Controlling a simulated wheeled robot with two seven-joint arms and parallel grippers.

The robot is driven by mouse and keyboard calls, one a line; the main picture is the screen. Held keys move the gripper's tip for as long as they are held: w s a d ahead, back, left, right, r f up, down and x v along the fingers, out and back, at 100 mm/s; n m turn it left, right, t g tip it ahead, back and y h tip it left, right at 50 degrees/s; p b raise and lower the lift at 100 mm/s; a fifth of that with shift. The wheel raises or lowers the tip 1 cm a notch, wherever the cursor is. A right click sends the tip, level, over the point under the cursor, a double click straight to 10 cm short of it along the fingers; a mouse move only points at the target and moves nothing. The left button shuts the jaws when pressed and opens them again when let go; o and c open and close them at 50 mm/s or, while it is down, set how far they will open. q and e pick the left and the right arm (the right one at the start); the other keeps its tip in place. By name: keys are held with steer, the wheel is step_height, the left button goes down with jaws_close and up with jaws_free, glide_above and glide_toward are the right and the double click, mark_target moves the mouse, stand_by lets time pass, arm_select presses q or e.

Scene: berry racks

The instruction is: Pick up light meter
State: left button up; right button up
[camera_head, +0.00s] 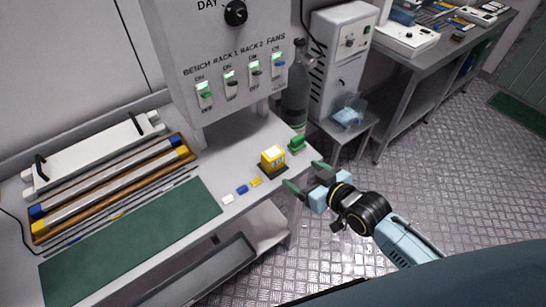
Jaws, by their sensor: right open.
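A small yellow box-shaped device (272,157), which appears to be the light meter, stands on a dark base near the right end of the bench. My right gripper (306,177) is open and empty, with green fingertips spread apart. It is just right of and in front of the yellow device, by the bench's right edge, and appears apart from it. My left gripper is not in view.
A green block (296,144) lies behind the device. Small white, blue and yellow pieces (242,189) lie left of it. A green mat (135,245) covers the bench front. A switch panel (236,70) rises behind; a dark bottle (295,95) stands beside it.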

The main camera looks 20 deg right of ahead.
mark_target(277, 161)
steer(key=b+x, duration=0.1)
steer(key=x, duration=0.6)
steer(key=shift+w+a, duration=0.2)
steer(key=shift+w, duration=0.15)
steer(key=shift+w+a+f, duration=0.1)
steer(key=shift+w+a, duration=0.2)
steer(key=shift+w, duration=0.15)
steer(key=x, duration=0.4)
steer(key=shift+w+a, duration=0.1)
steer(key=shift+a, duration=0.2)
steer(key=c, duration=1.1)
